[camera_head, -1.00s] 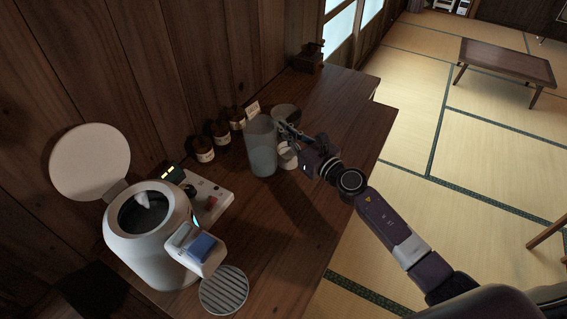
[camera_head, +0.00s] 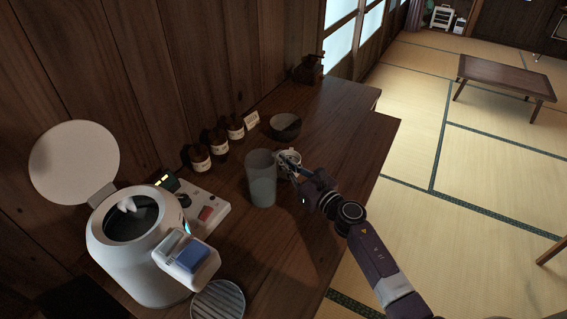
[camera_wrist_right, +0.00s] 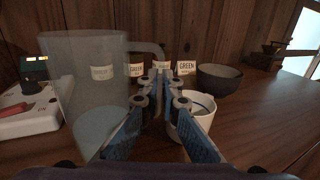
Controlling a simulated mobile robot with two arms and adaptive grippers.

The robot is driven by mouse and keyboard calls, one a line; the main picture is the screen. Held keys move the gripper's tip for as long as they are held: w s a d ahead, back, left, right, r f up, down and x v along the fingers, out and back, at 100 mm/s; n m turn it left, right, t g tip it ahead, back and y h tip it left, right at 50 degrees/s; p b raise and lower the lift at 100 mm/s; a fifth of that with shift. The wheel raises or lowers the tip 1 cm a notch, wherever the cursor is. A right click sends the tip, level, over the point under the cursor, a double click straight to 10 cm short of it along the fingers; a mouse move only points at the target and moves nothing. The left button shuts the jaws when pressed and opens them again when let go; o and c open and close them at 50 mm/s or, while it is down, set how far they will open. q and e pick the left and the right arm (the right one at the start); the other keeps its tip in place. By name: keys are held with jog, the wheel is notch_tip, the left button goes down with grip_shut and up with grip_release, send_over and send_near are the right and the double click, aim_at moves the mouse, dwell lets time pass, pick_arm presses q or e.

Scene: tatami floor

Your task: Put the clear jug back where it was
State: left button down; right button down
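The clear jug (camera_head: 262,184) is a tall, see-through vessel with pale bluish liquid in its lower part. It stands upright in front of the small jars, left of a white cup. In the right wrist view the jug (camera_wrist_right: 88,85) fills the left side, and its handle runs right and down behind the fingertips. My right gripper (camera_head: 288,174) is at the jug's right side; its blue-padded fingers (camera_wrist_right: 160,92) are close together on the handle. I cannot tell whether the jug's base touches the counter. My left gripper is not in view.
The white cup (camera_head: 289,157) is close beside the gripper, with a dark bowl (camera_head: 285,126) behind it. Several brown labelled jars (camera_head: 217,141) line the wall. A white lidded machine (camera_head: 138,250) and a round slatted grille (camera_head: 218,300) are at left. The counter's right part is clear.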

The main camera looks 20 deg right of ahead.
jog(key=shift+f, duration=0.1)
jog(key=c, duration=2.2)
grip_release()
jog(key=shift+o, duration=0.2)
jog(key=shift+r, duration=0.2)
jog(key=b+v, duration=0.1)
jog(key=v, duration=1.1)
jog(key=shift+b, duration=0.4)
